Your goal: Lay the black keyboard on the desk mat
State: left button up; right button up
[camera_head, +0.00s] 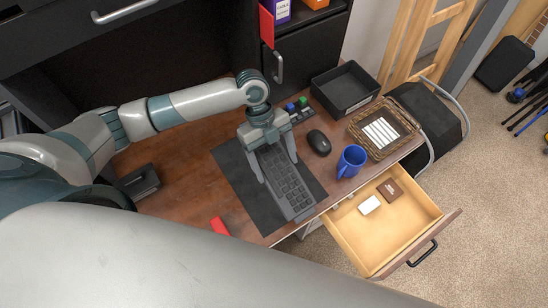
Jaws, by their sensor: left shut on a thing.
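The black keyboard (286,184) is in the middle of the head view, over the dark desk mat (242,186). Its near end reaches close to the desk's front edge. My left gripper (277,170) comes down from above and is shut on the keyboard, with one finger along each long side. The gripper's body hides the keyboard's far end. The mat shows on both sides of the keyboard. I cannot tell whether the keyboard touches the mat or is held just above it. My right gripper is not in view.
A black mouse (319,142), blue mug (351,161), wicker basket (408,143) and black tray (345,89) stand to the right. An open drawer (425,215) juts out at the front right. A red item (220,226) lies near the front edge. Bare wood (185,185) lies left of the mat.

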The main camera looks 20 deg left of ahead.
aim_at(279, 174)
pick_arm(q)
jog(key=b+x, duration=0.2)
jog(key=x, duration=0.2)
jog(key=shift+f+b, duration=0.25)
jog(key=shift+b, duration=0.05)
jog(key=shift+f+b, duration=0.6)
jog(key=shift+f, duration=0.4)
jog(key=o, duration=1.5)
jog(key=shift+a, duration=0.1)
jog(key=shift+w, duration=0.1)
jog(key=shift+w+a+r+b, duration=0.2)
jog(key=shift+a+r+b, duration=0.1)
jog(key=shift+r, duration=0.3)
jog(key=b+v, duration=0.3)
jog(key=v, duration=1.1)
jog(key=shift+r+b, duration=0.25)
jog(key=shift+b, duration=0.15)
jog(key=shift+v, duration=0.75)
